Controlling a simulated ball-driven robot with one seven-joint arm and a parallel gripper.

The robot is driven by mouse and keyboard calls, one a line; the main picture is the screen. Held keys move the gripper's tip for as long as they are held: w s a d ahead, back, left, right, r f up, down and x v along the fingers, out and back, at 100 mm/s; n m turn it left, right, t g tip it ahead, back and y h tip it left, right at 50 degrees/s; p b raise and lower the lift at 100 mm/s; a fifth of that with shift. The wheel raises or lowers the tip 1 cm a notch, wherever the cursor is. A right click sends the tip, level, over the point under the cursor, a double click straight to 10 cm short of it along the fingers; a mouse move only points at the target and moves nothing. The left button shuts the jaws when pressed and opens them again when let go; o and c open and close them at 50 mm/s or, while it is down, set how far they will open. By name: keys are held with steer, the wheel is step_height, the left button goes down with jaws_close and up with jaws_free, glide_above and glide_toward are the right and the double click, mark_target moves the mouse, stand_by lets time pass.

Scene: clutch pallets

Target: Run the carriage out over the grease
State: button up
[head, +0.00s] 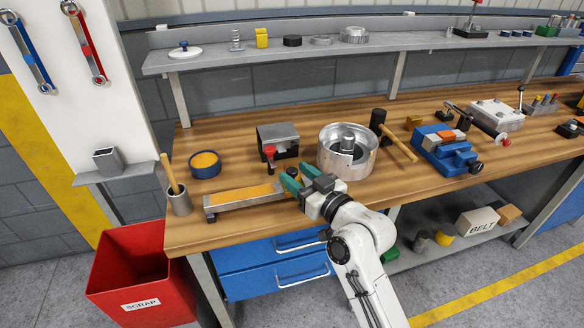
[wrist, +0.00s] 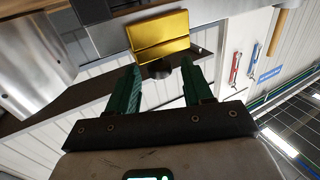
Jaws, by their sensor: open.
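A low grey rail (head: 209,211) with an orange grease strip (head: 240,195) along its top lies near the bench's front edge. A small dark round knob (head: 292,173) shows at its right end, beside my fingers; I take it for part of the carriage, whose body is mostly hidden. My gripper (head: 291,181) has green fingers, is open and reaches this right end. In the wrist view the dark knob (wrist: 160,70) is between the open fingertips, with a gap on each side.
A grey block (head: 278,135) with a red-topped lever (head: 268,152) stands behind the rail. A metal drum (head: 333,160) is to its right. A blue tin of orange grease (head: 205,170) and a grey cup with a wooden handle (head: 180,205) are at left. A red scrap bin (head: 130,265) stands below.

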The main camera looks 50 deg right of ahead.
steer(key=shift+x, duration=1.25)
steer(key=shift+c, duration=0.4)
jaws_close()
